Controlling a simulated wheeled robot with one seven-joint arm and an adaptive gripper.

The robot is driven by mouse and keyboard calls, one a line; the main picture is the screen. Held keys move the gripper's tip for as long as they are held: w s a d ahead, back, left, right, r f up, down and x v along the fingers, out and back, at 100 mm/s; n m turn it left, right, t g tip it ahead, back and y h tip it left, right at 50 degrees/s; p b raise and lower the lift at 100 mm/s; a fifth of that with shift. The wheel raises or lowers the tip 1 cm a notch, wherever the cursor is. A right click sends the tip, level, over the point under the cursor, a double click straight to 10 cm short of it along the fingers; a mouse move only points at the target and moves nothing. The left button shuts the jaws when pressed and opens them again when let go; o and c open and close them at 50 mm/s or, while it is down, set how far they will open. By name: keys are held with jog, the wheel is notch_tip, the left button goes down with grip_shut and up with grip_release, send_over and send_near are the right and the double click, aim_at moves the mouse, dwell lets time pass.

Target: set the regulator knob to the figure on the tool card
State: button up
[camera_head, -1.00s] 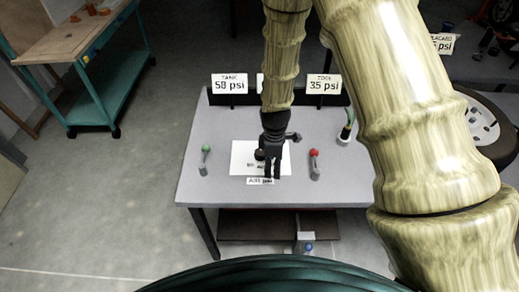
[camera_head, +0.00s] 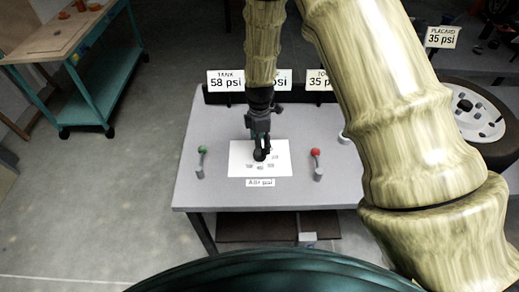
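The dark regulator knob (camera_head: 259,155) stands on a white dial sheet (camera_head: 281,158) with small printed figures, too small to read. My gripper (camera_head: 262,143) points down right at the knob, its fingertips overlapping the knob's top and back in this view. Whether the fingers touch or grip it I cannot tell. The tool card (camera_head: 319,83) stands at the back of the table, partly covered by my arm; "TO" and "35 psi" show. In the earlier frame it reads "TOOL 35 psi". The knob's pointer direction is not clear.
A tank card (camera_head: 226,81) reads "58 psi"; a middle card (camera_head: 283,80) is mostly hidden by my arm. A green-topped lever (camera_head: 201,160) and a red-topped lever (camera_head: 317,163) flank the sheet. A placard (camera_head: 441,37) reads "35 psi". A tag (camera_head: 260,183) lies in front.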

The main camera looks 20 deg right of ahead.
jog(key=shift+s+f+p, duration=0.1)
jog(key=shift+f+p, duration=0.6)
jog(key=shift+f, duration=1.9)
jog(key=shift+a, duration=0.1)
jog(key=c, duration=1)
jog(key=shift+c, duration=0.2)
